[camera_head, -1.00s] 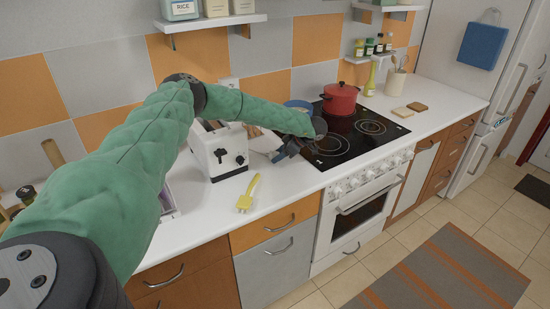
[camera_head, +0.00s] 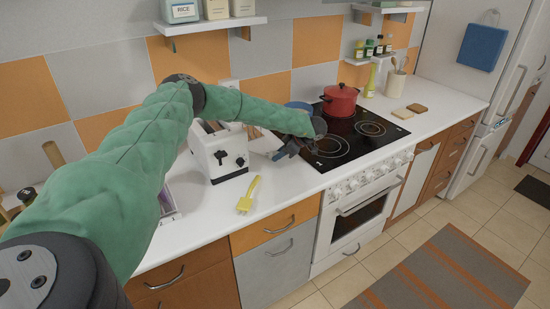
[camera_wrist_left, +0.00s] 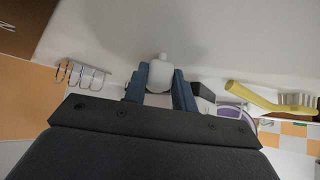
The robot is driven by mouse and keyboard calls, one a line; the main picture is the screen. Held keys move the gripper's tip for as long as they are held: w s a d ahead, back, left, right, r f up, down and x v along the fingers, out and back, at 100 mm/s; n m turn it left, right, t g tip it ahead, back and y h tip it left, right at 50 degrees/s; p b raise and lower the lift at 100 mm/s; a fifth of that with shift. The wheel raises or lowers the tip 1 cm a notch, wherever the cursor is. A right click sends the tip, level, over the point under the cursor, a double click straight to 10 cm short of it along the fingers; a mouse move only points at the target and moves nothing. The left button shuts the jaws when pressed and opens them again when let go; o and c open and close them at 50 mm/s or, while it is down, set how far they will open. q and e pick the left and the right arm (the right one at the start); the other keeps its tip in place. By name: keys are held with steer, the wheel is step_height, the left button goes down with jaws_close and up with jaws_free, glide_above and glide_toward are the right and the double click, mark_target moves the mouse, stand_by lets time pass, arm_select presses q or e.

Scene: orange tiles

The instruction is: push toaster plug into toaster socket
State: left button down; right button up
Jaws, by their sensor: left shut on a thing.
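The white toaster (camera_head: 219,153) stands on the counter, with slots on top and dark controls on its front. My left gripper (camera_head: 285,150) is low over the counter, right of the toaster and beside the stove. In the left wrist view, its two blue fingers (camera_wrist_left: 160,88) are closed on a rounded white piece with a small nub, seemingly the toaster plug (camera_wrist_left: 160,72). A pale fitting that looks like a wall socket (camera_head: 229,83) shows on the tiles, partly hidden behind my left arm. The plug cannot be made out in the head view. My right gripper is not in view.
A yellow brush (camera_head: 248,194) lies in front of the toaster and also shows in the left wrist view (camera_wrist_left: 262,99). The stove (camera_head: 335,151) carries a red pot (camera_head: 340,101). A shelf (camera_head: 212,24) hangs above. The counter front is mostly clear.

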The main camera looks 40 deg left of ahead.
mark_target(273, 152)
arm_select(q)
steer(key=shift+r+p, duration=0.85)
steer(key=shift+r, duration=0.65)
